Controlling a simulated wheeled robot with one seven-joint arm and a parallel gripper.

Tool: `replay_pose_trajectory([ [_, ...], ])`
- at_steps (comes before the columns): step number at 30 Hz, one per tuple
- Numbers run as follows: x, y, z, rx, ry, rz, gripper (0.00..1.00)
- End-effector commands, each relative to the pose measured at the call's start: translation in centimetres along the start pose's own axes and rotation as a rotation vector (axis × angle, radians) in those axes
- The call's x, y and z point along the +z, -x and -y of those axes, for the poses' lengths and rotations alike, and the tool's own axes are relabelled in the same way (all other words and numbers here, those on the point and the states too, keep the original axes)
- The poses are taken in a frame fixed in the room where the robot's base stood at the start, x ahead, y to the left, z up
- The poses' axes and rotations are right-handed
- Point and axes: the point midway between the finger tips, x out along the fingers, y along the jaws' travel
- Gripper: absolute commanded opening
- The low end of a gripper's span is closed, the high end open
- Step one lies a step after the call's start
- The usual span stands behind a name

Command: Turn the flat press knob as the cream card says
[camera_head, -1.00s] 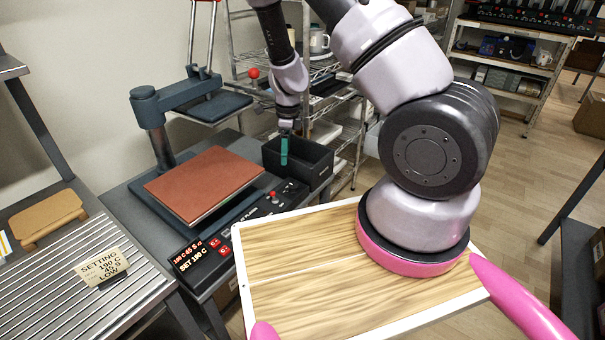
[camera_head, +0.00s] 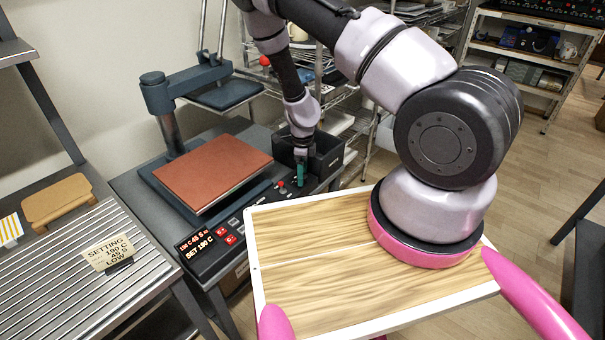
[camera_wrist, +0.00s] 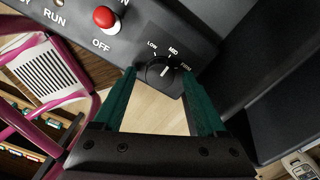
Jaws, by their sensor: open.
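The cream card (camera_head: 107,253) on the left slatted bench reads SETTING, 190 C, 45 S, LOW. The flat press knob (camera_wrist: 160,72) is dark and round, on the control panel, with LOW, MID and FIRM marked around it. Its white pointer line seems to point near MID. My gripper (camera_wrist: 158,76) is open, with a teal finger on either side of the knob; I cannot tell whether they touch it. In the head view my gripper (camera_head: 301,173) is low at the panel's right end and hides the knob.
A red-topped switch (camera_wrist: 106,18) beside OFF stands close to the knob. The press's brown platen (camera_head: 213,172) is left of my arm. A dark bin (camera_head: 325,157) stands just behind my gripper. The panel display (camera_head: 196,243) glows red.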

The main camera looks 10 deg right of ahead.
Motion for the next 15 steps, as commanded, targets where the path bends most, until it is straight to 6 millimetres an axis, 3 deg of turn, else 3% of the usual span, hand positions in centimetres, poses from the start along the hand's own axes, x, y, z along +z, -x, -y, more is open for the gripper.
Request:
replay_pose_trajectory([
  [9, 0.02, -0.29, 0.00, 0.000, 0.000, 0.000, 0.74],
  [15, 0.02, -0.27, 0.00, 0.000, 0.000, 0.000, 0.00],
])
